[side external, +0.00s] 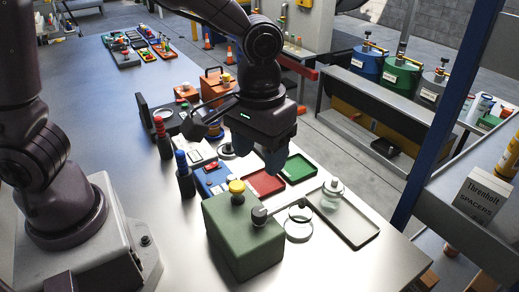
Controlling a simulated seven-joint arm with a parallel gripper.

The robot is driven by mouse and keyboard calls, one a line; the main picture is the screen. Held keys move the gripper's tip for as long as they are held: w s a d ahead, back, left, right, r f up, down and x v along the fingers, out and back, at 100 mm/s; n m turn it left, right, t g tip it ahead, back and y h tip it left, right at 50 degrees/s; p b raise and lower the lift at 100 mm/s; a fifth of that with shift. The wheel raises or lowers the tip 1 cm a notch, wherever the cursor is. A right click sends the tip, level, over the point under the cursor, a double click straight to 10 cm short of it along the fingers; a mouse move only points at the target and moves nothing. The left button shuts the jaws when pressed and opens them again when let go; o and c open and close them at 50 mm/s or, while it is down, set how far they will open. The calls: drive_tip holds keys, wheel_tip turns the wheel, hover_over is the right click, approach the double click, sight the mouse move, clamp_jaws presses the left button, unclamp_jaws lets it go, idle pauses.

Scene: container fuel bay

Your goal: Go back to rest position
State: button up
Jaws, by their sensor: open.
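My gripper (278,158) hangs over the middle of the table, pointing down. Its blue fingers are above the red tray and just behind the green box; the jaws are open and I see nothing held between them. The table (100,95) is a long grey metal top. My arm comes in from the upper left and its base stands at the lower left.
A green box (243,240) with a yellow knob stands in front. Red (264,184), green (298,168) and grey (352,222) trays lie nearby, with a clear bottle (333,193). Red-topped (163,140) and blue-topped (185,177) bottles stand left. A blue post (445,110) rises at right.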

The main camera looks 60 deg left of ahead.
drive_tip(key=s+a+r+m+t, duration=0.3)
drive_tip(key=s+a+r+t, duration=0.2)
drive_tip(key=s+a+r, duration=0.5)
drive_tip(key=shift+s+a+r+t, duration=0.25)
drive_tip(key=shift+a+r+t, duration=0.1)
drive_tip(key=shift+a, duration=0.4)
idle(1.3)
